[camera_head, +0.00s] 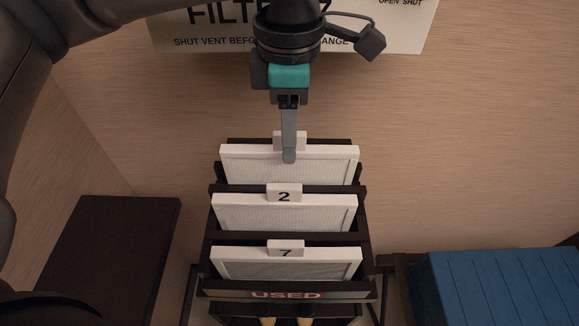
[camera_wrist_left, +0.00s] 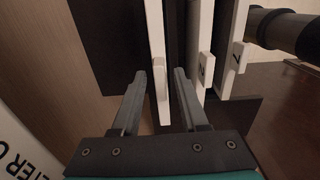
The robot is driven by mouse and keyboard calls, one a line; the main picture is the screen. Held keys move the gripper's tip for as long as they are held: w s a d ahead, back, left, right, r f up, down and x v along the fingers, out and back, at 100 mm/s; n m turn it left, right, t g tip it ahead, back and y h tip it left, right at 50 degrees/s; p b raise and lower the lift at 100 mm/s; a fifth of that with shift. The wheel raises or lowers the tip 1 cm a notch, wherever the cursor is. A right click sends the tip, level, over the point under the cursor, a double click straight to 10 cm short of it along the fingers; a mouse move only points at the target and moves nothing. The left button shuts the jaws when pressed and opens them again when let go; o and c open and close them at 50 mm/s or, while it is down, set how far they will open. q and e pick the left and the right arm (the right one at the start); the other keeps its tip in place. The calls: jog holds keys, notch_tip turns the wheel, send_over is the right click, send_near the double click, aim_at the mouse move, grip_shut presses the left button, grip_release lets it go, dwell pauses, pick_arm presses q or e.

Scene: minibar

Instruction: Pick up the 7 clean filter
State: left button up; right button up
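A dark rack (camera_head: 367,225) holds three white-framed filters, one behind another. The front filter (camera_head: 230,265) has a tab (camera_head: 285,249) reading 7. The middle filter (camera_head: 235,215) has a tab (camera_head: 272,196) reading 2. The back filter (camera_head: 240,165) has a tab mostly hidden behind my left gripper (camera_head: 289,158), so its number cannot be read. In the left wrist view my left gripper (camera_wrist_left: 161,73) is open, with its fingers on either side of the back filter's tab (camera_wrist_left: 161,92). My right gripper is not in view.
A label (camera_head: 287,295) reading USED is on the front below the filters. A blue ribbed box (camera_head: 490,285) stands at right and a dark block (camera_head: 115,250) at left. A white sign (camera_head: 200,30) about the filter is on the wall behind.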

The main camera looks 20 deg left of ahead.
pick_arm(q)
grip_shut()
dwell(1.2)
